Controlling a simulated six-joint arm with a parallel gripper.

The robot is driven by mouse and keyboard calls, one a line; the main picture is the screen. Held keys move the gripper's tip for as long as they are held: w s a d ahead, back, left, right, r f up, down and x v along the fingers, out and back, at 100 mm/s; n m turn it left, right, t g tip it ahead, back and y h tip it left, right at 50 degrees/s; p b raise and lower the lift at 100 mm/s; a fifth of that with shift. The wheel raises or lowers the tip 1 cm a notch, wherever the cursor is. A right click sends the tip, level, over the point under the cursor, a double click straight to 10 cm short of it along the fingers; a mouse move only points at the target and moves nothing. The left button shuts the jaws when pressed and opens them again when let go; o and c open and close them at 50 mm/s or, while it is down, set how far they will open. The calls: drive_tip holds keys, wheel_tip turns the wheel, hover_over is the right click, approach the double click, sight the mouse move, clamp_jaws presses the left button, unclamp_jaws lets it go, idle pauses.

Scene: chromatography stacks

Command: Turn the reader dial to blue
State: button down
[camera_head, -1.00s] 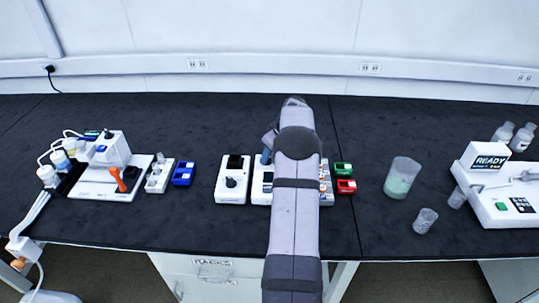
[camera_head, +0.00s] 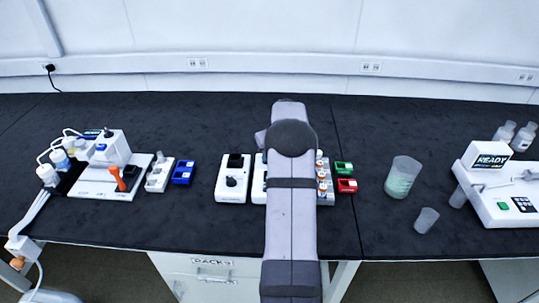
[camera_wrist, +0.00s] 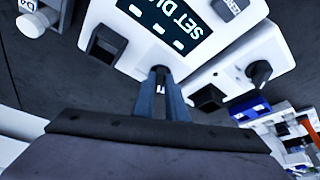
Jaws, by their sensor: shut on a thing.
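In the wrist view, a white reader (camera_wrist: 110,20) has a dark screen (camera_wrist: 165,22) with text starting "SET DI". Its small black dial (camera_wrist: 159,72) sits near the edge of the white face. My gripper (camera_wrist: 161,84) is shut on this dial, with the blue-grey fingers either side of it. The dial's pointer and any colour marks around it are hidden or too small to read. In the head view my arm covers most of the reader, leaving a narrow strip on its left (camera_head: 257,187); the gripper itself is hidden there.
A second white device (camera_head: 222,192) with its own black knob stands close to the reader's left. Blue (camera_head: 183,172), green (camera_head: 343,167) and red (camera_head: 347,185) blocks lie on the black bench. A beaker (camera_head: 402,178) stands further right. The bench behind is clear.

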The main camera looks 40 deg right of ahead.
drive_tip(key=m, duration=0.1)
drive_tip(key=m+p, duration=0.1)
drive_tip(key=m+h, duration=0.1)
drive_tip(key=shift+w+a+r+g, duration=0.15)
drive_tip(key=shift+a+g, duration=0.1)
drive_tip(key=shift+g, duration=0.05)
drive_tip(key=shift+m+g+h+p, duration=0.3)
drive_tip(key=shift+m+h+p, duration=0.1)
drive_tip(key=shift+m, duration=1)
drive_tip(key=c, duration=1.8)
unclamp_jaws()
drive_tip(key=shift+a, duration=0.1)
drive_tip(key=b+v, duration=0.1)
drive_tip(key=v, duration=0.6)
drive_tip(key=shift+b, duration=0.35)
